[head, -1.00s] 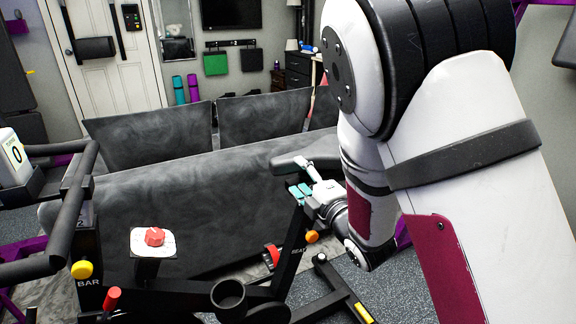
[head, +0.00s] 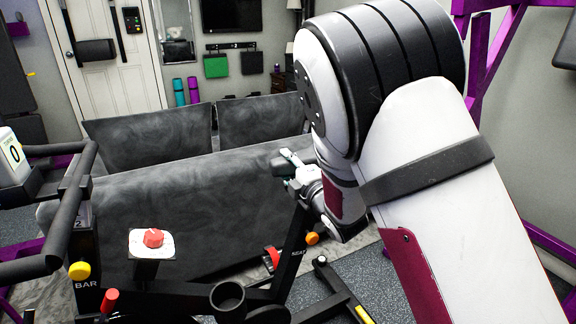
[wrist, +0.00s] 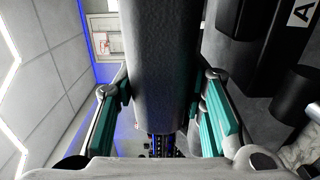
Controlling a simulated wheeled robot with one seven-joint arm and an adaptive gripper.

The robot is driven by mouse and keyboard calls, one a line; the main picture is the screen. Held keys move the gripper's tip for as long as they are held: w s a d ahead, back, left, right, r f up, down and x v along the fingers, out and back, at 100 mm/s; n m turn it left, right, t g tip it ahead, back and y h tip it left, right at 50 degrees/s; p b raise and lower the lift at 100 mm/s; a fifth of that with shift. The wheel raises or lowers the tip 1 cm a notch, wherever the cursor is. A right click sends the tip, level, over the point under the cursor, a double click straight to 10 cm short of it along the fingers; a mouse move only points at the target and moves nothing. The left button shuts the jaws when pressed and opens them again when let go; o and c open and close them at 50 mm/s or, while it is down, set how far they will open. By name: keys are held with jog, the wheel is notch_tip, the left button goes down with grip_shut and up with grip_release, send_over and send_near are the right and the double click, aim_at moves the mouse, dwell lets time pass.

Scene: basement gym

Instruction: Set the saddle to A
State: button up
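The dark grey saddle (head: 281,167) of the exercise bike is mostly hidden behind my gripper (head: 289,160) in the head view. In the wrist view the saddle (wrist: 160,60) fills the middle, running lengthwise between the teal pads of my gripper (wrist: 160,100). The fingers are apart, one on each side of it; whether the pads press on it is unclear. An orange knob (head: 312,238) sits beside a partly hidden SEAT label on the bike frame.
Handlebars (head: 70,215) with a 0 display stand at the left. A red knob (head: 153,238) sits on a white plate, near a yellow BAR knob (head: 79,270) and a cup holder (head: 228,296). A large grey padded couch (head: 190,210) stands behind the bike.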

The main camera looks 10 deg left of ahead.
aim_at(281, 172)
grip_shut()
jog(key=shift+s+a+b, duration=0.25)
jog(key=shift+s+a, duration=0.2)
jog(key=shift+a, duration=0.2)
jog(key=shift+s+a+b, duration=0.25)
jog(key=shift+s+a, duration=0.15)
jog(key=shift+a, duration=0.25)
jog(key=o, duration=0.9)
grip_release()
jog(key=shift+o, duration=0.2)
jog(key=shift+d, duration=0.1)
jog(key=v, duration=1.2)
